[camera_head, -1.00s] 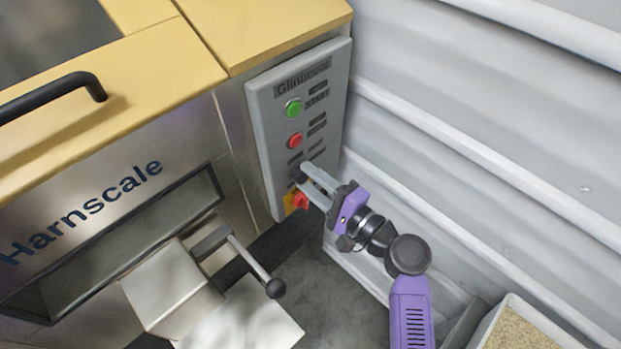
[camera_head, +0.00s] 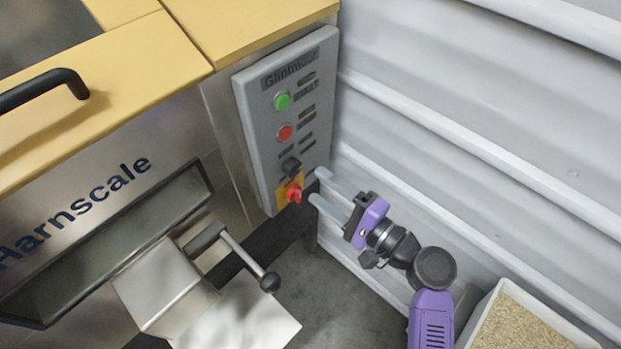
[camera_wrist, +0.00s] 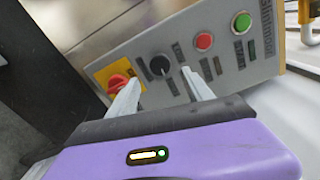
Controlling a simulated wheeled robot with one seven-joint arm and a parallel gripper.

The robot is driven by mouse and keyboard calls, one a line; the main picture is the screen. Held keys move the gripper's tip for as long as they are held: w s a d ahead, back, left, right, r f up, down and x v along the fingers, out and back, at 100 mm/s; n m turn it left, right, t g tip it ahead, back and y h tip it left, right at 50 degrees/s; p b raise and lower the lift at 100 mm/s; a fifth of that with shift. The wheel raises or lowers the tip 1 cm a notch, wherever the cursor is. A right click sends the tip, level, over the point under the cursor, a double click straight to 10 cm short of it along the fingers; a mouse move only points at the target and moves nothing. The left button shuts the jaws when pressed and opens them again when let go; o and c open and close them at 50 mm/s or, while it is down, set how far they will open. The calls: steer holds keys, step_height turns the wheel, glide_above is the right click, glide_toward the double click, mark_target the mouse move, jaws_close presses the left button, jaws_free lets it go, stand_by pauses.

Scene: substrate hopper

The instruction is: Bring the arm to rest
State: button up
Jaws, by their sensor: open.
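My gripper (camera_head: 317,186) is open and empty, with its two pale fingers apart. In the head view it is at the right of the grey control panel (camera_head: 322,110), clear of the panel's face. In the wrist view, my gripper (camera_wrist: 162,85) points at the panel. The black knob (camera_wrist: 160,65) shows between the fingertips, beyond them. The red rotary switch on a yellow plate (camera_wrist: 117,83) shows beside the left finger. In the head view, the black knob (camera_head: 291,165) is above the red switch (camera_head: 293,194). My purple arm reaches in from the lower right.
The panel has a green button (camera_head: 282,101) and a red button (camera_head: 285,133). The Harnscale machine (camera_head: 110,160) fills the left, with a lever (camera_head: 245,258) in front. A ribbed white wall (camera_head: 480,110) bounds the right. A bin of granules (camera_head: 520,325) stands at lower right.

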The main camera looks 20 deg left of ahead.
steer(key=shift+v, duration=0.8)
